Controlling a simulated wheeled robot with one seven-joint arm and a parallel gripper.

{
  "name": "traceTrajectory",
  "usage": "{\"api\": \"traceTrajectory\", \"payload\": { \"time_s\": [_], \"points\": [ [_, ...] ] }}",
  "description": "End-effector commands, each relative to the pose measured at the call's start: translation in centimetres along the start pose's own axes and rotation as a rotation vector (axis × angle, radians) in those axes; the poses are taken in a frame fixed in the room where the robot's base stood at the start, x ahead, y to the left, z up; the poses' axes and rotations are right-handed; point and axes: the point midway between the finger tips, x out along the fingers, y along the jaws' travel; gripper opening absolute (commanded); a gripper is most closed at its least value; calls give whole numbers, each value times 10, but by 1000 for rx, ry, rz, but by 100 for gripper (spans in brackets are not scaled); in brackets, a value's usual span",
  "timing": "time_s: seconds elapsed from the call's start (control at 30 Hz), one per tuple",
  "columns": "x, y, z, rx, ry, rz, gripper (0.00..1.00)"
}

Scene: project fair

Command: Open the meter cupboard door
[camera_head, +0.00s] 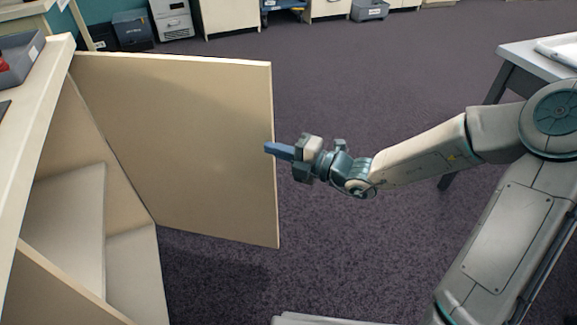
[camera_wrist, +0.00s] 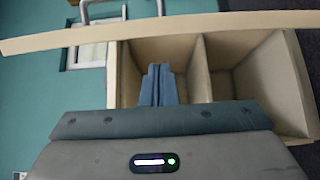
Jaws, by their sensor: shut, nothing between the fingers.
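The meter cupboard door (camera_head: 185,150) is a plain beige panel that stands swung wide out from the cupboard (camera_head: 75,215) at the left of the head view. The cupboard's inside shelves show behind it. My gripper (camera_head: 272,148) is at the door's free edge, with its blue fingers closed together and pointing left. I cannot tell whether the fingertips touch the door. In the wrist view the closed fingers (camera_wrist: 158,84) point at the open cupboard compartments (camera_wrist: 185,60), and the door's edge (camera_wrist: 230,22) runs across the top. No handle is clearly visible on the door.
A grey bin (camera_head: 20,58) sits on the cupboard top. A white table (camera_head: 540,62) stands at the right, near my arm. Boxes and cabinets (camera_head: 228,15) line the far wall. The carpet (camera_head: 390,85) between is clear.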

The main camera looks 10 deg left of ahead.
Motion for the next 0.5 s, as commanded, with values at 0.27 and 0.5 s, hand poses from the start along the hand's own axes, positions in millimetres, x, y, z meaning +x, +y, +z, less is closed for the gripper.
{"api": "traceTrajectory", "payload": {
  "time_s": [0.27,0.5],
  "points": [
    [5,0,20,-2,1,0,0],
    [5,1,21,-1,1,0,0]
  ]
}}
